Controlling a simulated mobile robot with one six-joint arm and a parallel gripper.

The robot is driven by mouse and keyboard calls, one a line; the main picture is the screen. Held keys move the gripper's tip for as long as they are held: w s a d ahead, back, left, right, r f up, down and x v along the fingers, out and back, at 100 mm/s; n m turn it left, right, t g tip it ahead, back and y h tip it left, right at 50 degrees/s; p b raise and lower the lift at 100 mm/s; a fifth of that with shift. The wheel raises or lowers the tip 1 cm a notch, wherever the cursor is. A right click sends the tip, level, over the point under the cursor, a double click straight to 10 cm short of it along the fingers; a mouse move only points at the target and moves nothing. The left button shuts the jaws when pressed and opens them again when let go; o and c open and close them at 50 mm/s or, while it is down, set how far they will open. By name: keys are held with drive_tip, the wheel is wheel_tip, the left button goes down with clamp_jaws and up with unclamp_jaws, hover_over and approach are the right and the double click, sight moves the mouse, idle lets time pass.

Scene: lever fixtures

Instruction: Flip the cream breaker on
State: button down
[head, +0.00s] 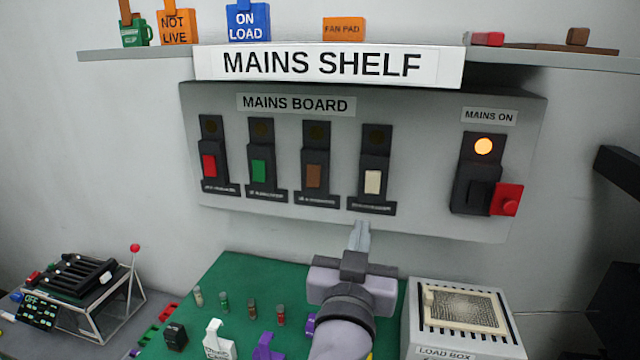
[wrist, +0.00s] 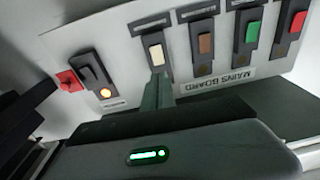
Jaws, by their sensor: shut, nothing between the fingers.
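The cream breaker (head: 373,182) is the rightmost of the row of breakers on the grey mains board (head: 430,180). Its cream toggle sits in the lower part of its black housing, and the lamp above it is dark. It also shows in the wrist view (wrist: 157,54), upside down. My gripper (head: 360,229) is shut and empty, just below the cream breaker and its label. In the wrist view the closed fingertips (wrist: 158,80) point at the breaker's cream toggle; I cannot tell whether they touch it.
Red (head: 209,166), green (head: 259,172) and brown (head: 314,176) breakers stand to the left, lamps dark. At right, the mains switch (head: 506,199) has a red handle and a lit orange lamp (head: 483,146). A load box (head: 465,318) and green mat (head: 235,285) lie below.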

drive_tip(key=p, duration=0.7)
approach(374, 178)
drive_tip(key=x, duration=0.6)
drive_tip(key=shift+w, duration=0.15)
drive_tip(key=shift+w+d, duration=0.1)
drive_tip(key=shift+w, duration=0.15)
